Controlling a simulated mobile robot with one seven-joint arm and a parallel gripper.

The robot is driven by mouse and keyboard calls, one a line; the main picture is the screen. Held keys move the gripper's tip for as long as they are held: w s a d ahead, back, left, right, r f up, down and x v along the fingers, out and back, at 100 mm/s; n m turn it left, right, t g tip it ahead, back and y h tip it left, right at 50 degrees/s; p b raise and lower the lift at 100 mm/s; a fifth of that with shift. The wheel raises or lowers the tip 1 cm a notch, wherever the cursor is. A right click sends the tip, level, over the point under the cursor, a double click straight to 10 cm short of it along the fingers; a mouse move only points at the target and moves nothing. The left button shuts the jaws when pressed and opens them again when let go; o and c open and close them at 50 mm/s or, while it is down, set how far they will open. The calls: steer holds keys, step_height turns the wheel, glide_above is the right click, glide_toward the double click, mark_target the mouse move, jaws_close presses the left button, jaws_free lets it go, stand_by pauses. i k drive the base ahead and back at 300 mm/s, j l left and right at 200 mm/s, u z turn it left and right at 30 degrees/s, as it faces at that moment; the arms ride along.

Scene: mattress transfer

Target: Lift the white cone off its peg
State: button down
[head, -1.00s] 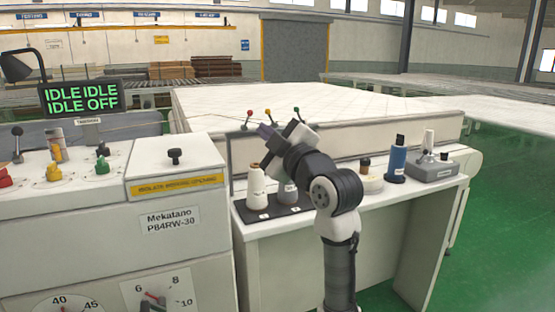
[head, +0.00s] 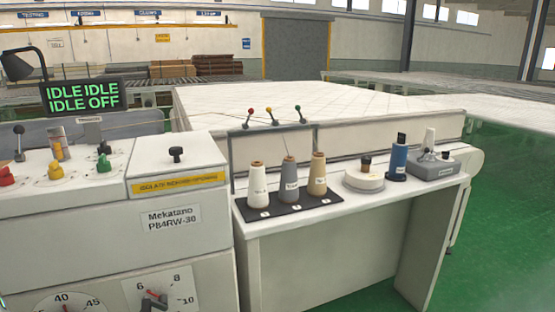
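The white cone (head: 258,186) stands upright at the left end of a dark mat (head: 303,206) on the white side table. A grey cone (head: 289,180) and a tan cone (head: 317,174) stand to its right in the same row. Each cone has a small label. The peg under the white cone is hidden by it. My gripper and arm do not show in the head view.
A round white item (head: 363,182), a blue spool (head: 397,162) and a grey device (head: 432,168) stand on the table to the right. A thin frame with coloured balls (head: 275,115) rises behind the cones. The machine cabinet (head: 180,240) stands close on the left.

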mark_target(258, 199)
steer(key=i+l+u, duration=0.1)
steer(key=i+l, duration=0.45)
steer(key=i+l+u, duration=0.1)
steer(key=i+l, duration=0.45)
steer(key=l, duration=0.15)
steer(key=i+j, duration=0.2)
steer(key=i, duration=0.25)
